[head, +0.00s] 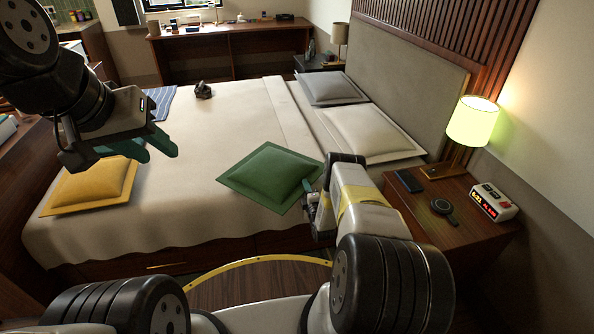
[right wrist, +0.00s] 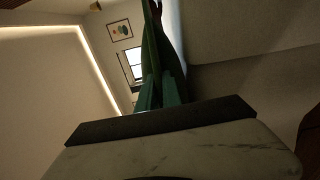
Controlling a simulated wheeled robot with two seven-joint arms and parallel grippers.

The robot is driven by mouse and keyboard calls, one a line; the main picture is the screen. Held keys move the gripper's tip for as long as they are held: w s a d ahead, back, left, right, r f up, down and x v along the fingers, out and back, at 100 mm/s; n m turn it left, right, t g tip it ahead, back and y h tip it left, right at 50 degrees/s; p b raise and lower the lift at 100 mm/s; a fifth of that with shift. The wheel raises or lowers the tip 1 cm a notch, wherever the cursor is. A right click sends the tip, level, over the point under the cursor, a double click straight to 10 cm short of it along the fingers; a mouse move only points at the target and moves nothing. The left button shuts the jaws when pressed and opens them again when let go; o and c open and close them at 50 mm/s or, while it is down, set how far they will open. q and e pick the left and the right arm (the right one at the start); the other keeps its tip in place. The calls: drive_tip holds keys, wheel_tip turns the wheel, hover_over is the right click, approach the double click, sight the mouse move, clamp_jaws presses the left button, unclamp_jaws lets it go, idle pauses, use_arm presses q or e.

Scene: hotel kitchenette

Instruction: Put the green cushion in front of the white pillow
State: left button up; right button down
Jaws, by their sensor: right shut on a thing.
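The green cushion (head: 268,176) is over the near right part of the bed, its right corner at my right gripper (head: 309,196). My right gripper is shut on that corner. In the right wrist view the cushion (right wrist: 152,50) shows nearly edge-on beyond the fingers (right wrist: 158,92). I cannot tell whether its underside touches the bed. The white pillow (head: 372,132) lies against the headboard, behind and to the right of the cushion, with a gap of bedding between them. My left gripper (head: 150,148) is open and empty, above the bed's left side near the yellow cushion.
A yellow cushion (head: 92,184) lies at the bed's left end. A grey pillow (head: 330,87) lies beyond the white one. The right nightstand (head: 415,208) holds a lit lamp (head: 473,121), a phone, a round dark object and a clock (head: 492,201). The bed's middle (head: 215,125) is clear.

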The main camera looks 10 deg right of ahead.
drive_tip(key=c, duration=1.8)
unclamp_jaws()
drive_tip(key=shift+f, duration=0.1)
drive_tip(key=shift+o, duration=1.4)
